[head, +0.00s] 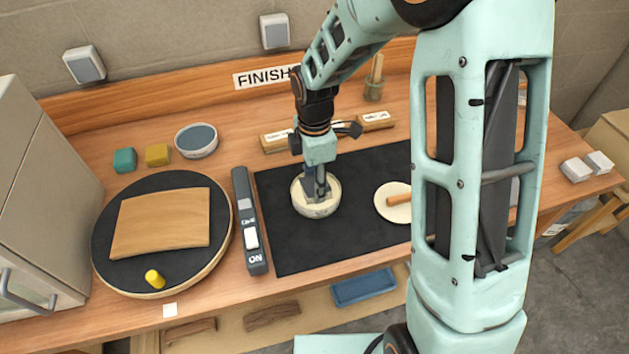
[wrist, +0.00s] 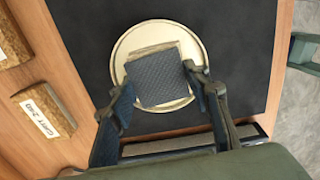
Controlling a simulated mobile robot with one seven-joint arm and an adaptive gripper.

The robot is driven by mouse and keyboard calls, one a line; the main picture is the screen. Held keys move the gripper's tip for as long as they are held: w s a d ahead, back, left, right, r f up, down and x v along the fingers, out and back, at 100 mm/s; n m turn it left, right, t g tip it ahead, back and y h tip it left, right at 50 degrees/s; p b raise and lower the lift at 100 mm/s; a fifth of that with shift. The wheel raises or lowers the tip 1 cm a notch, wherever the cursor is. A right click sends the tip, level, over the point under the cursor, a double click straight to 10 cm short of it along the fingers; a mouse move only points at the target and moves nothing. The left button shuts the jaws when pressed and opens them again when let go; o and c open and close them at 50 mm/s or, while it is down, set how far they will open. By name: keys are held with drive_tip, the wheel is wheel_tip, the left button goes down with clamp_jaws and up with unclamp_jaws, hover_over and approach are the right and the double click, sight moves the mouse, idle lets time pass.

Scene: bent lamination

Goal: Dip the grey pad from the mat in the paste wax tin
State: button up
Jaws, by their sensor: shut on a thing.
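The grey pad (wrist: 158,78) is a square, textured block held between the two fingers of my gripper (wrist: 160,88) in the wrist view. My gripper (head: 317,184) is shut on it, pointing down into the round, cream-coloured paste wax tin (head: 303,207) in the head view. The tin stands on the black mat (head: 285,250). In the wrist view the tin's pale rim (wrist: 118,50) surrounds most of the pad. The pad's underside is hidden, so I cannot tell whether it touches the wax.
Left are a long dark switch box (head: 249,225) and a round turntable (head: 105,245) with a curved wooden panel (head: 160,222). Labelled blocks (head: 276,141) stand behind the mat. The mat's front is clear.

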drive_tip(key=shift+r+p, duration=2.4)
drive_tip(key=shift+r, duration=1.1)
